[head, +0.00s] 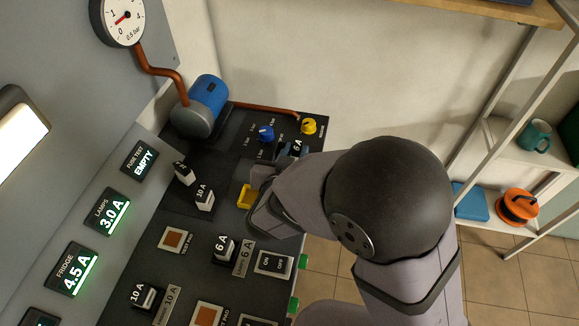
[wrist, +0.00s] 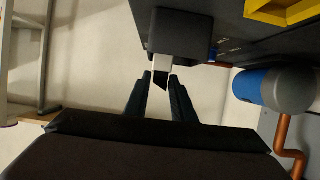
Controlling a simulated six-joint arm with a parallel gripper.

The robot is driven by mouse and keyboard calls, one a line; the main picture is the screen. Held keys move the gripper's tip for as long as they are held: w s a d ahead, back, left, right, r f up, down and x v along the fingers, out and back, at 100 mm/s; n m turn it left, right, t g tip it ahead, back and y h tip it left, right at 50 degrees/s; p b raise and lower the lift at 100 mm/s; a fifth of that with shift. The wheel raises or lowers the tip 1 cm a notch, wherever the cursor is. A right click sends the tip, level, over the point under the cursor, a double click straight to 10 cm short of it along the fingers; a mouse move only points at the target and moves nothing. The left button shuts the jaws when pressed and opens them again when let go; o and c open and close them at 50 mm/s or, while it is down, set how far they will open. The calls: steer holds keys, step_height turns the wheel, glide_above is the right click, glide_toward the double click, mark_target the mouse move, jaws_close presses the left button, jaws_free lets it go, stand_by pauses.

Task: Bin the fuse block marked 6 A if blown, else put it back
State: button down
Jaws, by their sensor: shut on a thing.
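My gripper (head: 287,152) is at the far right corner of the dark panel (head: 200,240). It is shut on a fuse block (head: 298,146) with a 6 A mark, partly hidden by my wrist. In the wrist view the fingers (wrist: 160,92) close on the pale part of this dark fuse block (wrist: 180,34). Whether it is blown cannot be seen. Another block marked 6 A (head: 223,246) stands on the panel next to a 6 A plate (head: 244,259). The FUSE TEST display (head: 139,161) reads EMPTY.
Upright blocks, one marked 10 A (head: 205,199), stand left of a yellow-edged fixture (head: 245,196). Blue (head: 265,132) and yellow (head: 308,126) knobs are close to my gripper. A blue cylinder (head: 207,96) with copper pipes stands behind. Shelves (head: 515,165) are at right.

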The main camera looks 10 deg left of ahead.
steer(key=c, duration=1.4)
jaws_free()
steer(key=v, duration=0.7)
steer(key=shift+s, duration=0.15)
steer(key=shift+r, duration=0.1)
